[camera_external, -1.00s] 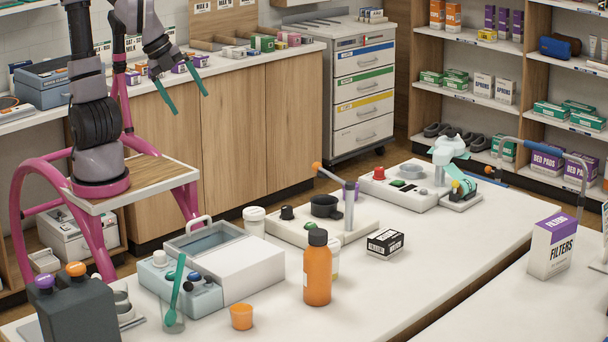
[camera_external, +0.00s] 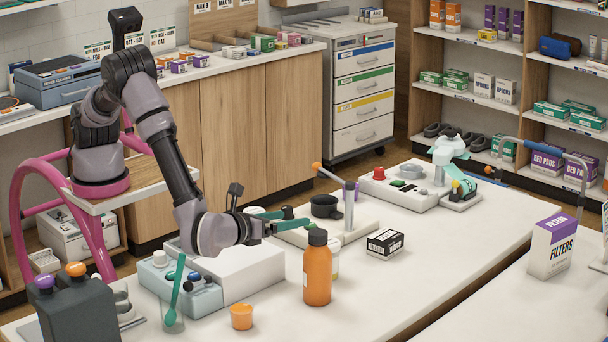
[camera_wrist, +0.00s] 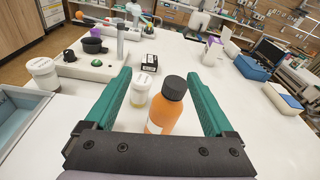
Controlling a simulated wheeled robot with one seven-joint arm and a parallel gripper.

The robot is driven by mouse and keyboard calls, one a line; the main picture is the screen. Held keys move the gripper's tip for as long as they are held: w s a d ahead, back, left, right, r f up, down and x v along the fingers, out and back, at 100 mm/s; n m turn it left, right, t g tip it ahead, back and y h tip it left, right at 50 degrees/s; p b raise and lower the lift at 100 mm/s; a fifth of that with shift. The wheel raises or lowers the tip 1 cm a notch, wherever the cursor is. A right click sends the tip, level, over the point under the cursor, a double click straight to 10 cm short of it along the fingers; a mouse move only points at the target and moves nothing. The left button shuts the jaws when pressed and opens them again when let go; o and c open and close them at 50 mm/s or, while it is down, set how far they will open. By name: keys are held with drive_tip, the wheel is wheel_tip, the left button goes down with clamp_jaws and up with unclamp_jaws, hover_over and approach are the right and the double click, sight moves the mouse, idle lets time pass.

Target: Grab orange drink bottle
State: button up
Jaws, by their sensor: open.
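The orange drink bottle (camera_external: 317,274) stands upright on the white table, with a dark grey cap. My gripper (camera_external: 292,224) is open, its green fingers level and pointing right, just behind and left of the bottle's cap. In the wrist view the bottle (camera_wrist: 167,106) appears ahead, between the two spread green fingers (camera_wrist: 161,95) and nearer the right one. A white-lidded jar (camera_wrist: 141,90) stands beside it, also between the fingers in that view. In the external view this jar (camera_external: 333,260) is mostly hidden behind the bottle. Nothing is held.
A small orange cup (camera_external: 241,316) and a glass with a green spoon (camera_external: 173,318) stand front left. A white box (camera_external: 240,272) lies under my wrist. A black-and-white carton (camera_external: 385,243) is right of the bottle.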

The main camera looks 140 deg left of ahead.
sight(310, 242)
drive_tip(key=w+f, duration=0.1)
drive_tip(key=f, duration=0.1)
drive_tip(key=d+f+m+t+y, duration=0.1)
drive_tip(key=w+f+m, duration=0.1)
drive_tip(key=f, duration=0.1)
drive_tip(key=shift+w+d+f+t+y, duration=0.2)
drive_tip(key=shift+w+f+t+y, duration=0.1)
drive_tip(key=shift+w+t, duration=0.1)
drive_tip(key=shift+a+f+m, duration=0.15)
drive_tip(key=shift+a+m, duration=0.05)
drive_tip(key=shift+m, duration=0.1)
drive_tip(key=a, duration=0.3)
drive_tip(key=w+a, duration=0.1)
drive_tip(key=a, duration=0.6)
drive_tip(key=shift+w+a+f, duration=0.1)
drive_tip(key=shift+w+f, duration=0.05)
drive_tip(key=shift+w, duration=0.15)
clamp_jaws()
